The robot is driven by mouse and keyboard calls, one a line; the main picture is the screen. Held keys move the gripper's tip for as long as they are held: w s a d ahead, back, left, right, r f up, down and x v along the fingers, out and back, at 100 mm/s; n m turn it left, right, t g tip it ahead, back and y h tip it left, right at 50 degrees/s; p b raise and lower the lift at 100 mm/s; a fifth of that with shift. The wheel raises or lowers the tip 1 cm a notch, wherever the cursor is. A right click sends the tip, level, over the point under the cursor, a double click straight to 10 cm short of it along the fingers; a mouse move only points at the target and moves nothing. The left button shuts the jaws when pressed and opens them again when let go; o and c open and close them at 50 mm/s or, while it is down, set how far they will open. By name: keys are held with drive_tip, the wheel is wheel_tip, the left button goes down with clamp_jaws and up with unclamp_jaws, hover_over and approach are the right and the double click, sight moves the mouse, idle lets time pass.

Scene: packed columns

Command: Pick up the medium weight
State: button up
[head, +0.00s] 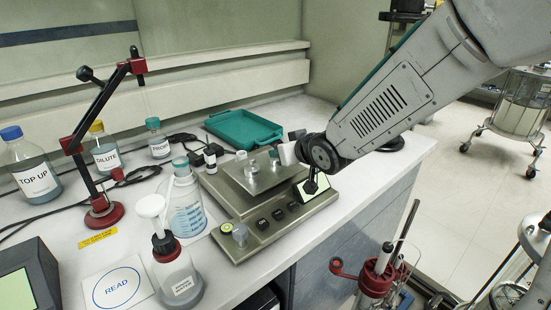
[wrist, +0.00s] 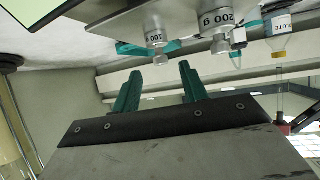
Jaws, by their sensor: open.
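In the wrist view, which is upside down, a silver weight marked 100 (wrist: 157,38) and a larger one marked 200 G (wrist: 217,20) stand side by side on a metal plate. Part of another object shows behind the larger one. I cannot tell which weight counts as medium. In the head view, small silver pieces stand on the plate of a balance (head: 262,182), partly hidden by my arm. My gripper (wrist: 160,69) is open, its teal fingers apart and empty. The 100 weight appears just beyond the fingertips. In the head view my gripper (head: 287,152) is over the plate's right side.
A teal tray (head: 243,127) lies behind the balance. A glass flask (head: 187,208) and a wash bottle (head: 176,276) stand at its left. A red clamp stand (head: 103,212) and labelled bottles are further left. The bench edge is at the right.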

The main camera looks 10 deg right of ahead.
drive_tip(key=x, duration=0.6)
drive_tip(key=shift+r, duration=0.1)
clamp_jaws()
